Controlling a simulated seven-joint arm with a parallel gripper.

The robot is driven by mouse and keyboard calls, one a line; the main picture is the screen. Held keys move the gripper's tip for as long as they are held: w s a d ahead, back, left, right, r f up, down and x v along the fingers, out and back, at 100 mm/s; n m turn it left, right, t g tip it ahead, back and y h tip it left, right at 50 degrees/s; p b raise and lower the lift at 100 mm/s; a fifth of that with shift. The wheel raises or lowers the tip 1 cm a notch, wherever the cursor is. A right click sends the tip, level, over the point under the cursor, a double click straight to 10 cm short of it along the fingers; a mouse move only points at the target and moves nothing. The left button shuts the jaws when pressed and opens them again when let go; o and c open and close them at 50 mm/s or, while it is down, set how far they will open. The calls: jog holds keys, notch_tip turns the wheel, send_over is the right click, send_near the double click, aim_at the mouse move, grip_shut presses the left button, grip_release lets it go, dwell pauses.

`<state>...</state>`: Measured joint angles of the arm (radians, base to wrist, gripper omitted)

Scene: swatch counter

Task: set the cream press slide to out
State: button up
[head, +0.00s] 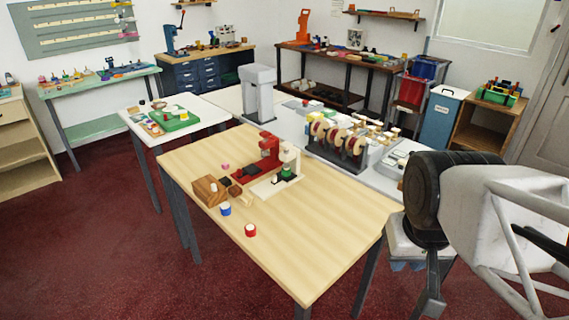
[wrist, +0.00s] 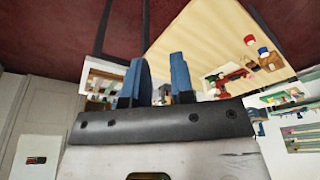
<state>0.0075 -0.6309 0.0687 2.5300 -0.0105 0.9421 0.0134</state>
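The cream press (head: 289,157) stands on the light wooden table, right beside the red press (head: 268,150). Its cream base (head: 262,190) reaches toward the front left. A dark slide piece with a green item (head: 287,173) shows at the foot of its column. The slide's exact setting is too small to tell. My gripper (wrist: 159,62) shows in the wrist view with its two blue fingers apart and nothing between them. It is away from the presses, which appear small beyond it. The red press also shows in the wrist view (wrist: 232,77).
On the wooden table (head: 320,235) are a wooden block (head: 208,190), a blue-and-white pot (head: 225,208) and a red-topped pot (head: 250,230). The table's front right is clear.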

jog(key=o, duration=0.4)
jog(key=shift+w+a+r, duration=0.1)
jog(key=shift+w+r, duration=0.15)
jog(key=shift+w, duration=0.35)
jog(key=n+g, duration=0.3)
jog(key=n, duration=1.9)
send_over(274, 176)
jog(key=f, duration=2.1)
jog(key=shift+s+d, duration=0.15)
jog(key=shift+d, duration=0.15)
jog(key=shift+w+a+f+n, duration=0.25)
jog(key=shift+w+f+n, duration=0.05)
jog(key=shift+f, duration=0.15)
jog(key=shift+f, duration=0.1)
jog(key=shift+f, duration=3.8)
